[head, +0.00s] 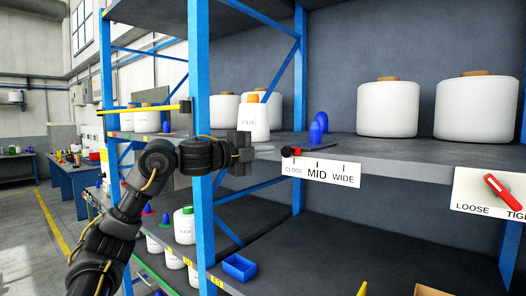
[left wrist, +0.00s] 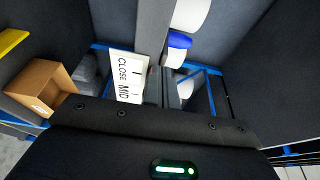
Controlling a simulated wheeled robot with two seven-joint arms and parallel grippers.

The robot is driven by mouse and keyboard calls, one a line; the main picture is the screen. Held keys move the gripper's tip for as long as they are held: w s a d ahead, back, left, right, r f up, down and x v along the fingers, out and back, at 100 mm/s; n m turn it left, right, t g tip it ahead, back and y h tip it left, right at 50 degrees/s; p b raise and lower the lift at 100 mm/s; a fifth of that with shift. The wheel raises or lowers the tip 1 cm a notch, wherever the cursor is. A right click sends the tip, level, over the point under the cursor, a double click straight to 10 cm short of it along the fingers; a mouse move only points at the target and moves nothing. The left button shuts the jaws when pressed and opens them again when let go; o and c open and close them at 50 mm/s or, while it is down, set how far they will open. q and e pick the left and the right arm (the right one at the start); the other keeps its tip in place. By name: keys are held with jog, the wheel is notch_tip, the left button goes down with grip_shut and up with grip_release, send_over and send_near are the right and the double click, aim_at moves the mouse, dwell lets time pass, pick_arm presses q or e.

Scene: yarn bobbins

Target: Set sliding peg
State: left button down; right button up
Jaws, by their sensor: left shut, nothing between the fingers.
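The sliding peg (head: 288,152), a dark knob with a red part beside it, sits at the CLOSE end of a white scale plate (head: 322,170) marked CLOSE, MID and WIDE on the front edge of the grey shelf. My left gripper (head: 265,150) is shut and empty, just left of the peg, with a small gap visible between them. In the left wrist view the plate (left wrist: 124,80) shows CLOSE and MID beside the fingers (left wrist: 162,88); I cannot make out the peg there. My right gripper is not in view.
A second plate with a red lever (head: 503,192), marked LOOSE and TIGHT, is at the right. A blue upright (head: 200,70) rises beside my left arm. A blue bin (head: 239,267) sits below.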

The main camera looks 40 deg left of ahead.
aim_at(289, 153)
pick_arm(q)
jog(key=shift+d+p, duration=0.35)
jog(key=shift+d, duration=0.95)
jog(key=shift+d+p, duration=0.35)
jog(key=shift+d, duration=0.7)
jog(key=shift+w+d+p, duration=0.1)
jog(key=shift+d+p, duration=0.9)
jog(key=shift+d, duration=1.4)
jog(key=shift+a, duration=0.85)
jog(key=s, duration=0.8)
jog(key=shift+d, duration=0.2)
jog(key=shift+f, duration=0.1)
